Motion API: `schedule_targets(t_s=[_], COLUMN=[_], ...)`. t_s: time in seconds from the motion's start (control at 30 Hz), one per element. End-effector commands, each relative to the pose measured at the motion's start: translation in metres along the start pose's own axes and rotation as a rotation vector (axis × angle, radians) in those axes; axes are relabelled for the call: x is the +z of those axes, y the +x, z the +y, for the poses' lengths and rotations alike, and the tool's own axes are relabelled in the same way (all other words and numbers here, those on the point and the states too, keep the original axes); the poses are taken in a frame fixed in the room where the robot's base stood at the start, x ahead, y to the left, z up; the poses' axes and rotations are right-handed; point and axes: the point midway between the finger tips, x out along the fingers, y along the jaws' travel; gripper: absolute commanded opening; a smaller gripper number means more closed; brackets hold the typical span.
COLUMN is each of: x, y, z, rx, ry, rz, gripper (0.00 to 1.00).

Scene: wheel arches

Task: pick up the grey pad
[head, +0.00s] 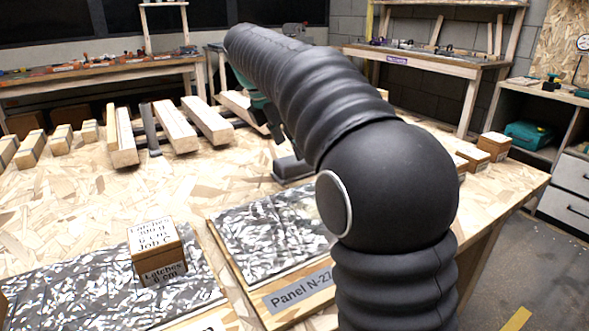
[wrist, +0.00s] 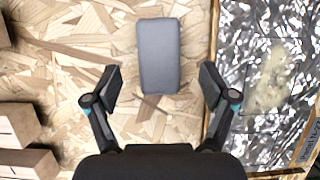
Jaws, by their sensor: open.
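The grey pad (wrist: 159,55) is a rounded rectangular block lying flat on the chipboard bench top. In the wrist view it is upper centre, beyond my gripper (wrist: 161,88), lined up between the fingers. My gripper is mostly hidden behind my arm there.
A foil-covered panel (wrist: 262,75) with a wooden edge lies close to the pad's right in the wrist view. Wooden blocks (wrist: 25,125) stand at left. In the head view a latch box (head: 158,252) sits on another foil panel (head: 75,290), and several timber pieces (head: 175,127) lie behind.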

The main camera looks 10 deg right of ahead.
Motion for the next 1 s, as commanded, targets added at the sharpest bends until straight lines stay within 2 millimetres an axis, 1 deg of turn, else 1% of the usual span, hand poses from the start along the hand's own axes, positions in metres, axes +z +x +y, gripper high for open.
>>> schedule_targets(t_s=[0.03, 0.2, 0.33, 1.0], x=[-0.001, -0.003, -0.003, -0.003], y=[0.009, 0.033, 0.044, 0.047], z=[0.0, 0.001, 0.001, 0.001], rx=[-0.003, -0.003, -0.002, -0.002], ry=[0.0, 0.0, 0.0, -0.001], rz=[0.001, 0.001, 0.001, 0.001], gripper=[0.83, 0.83, 0.83, 0.83])
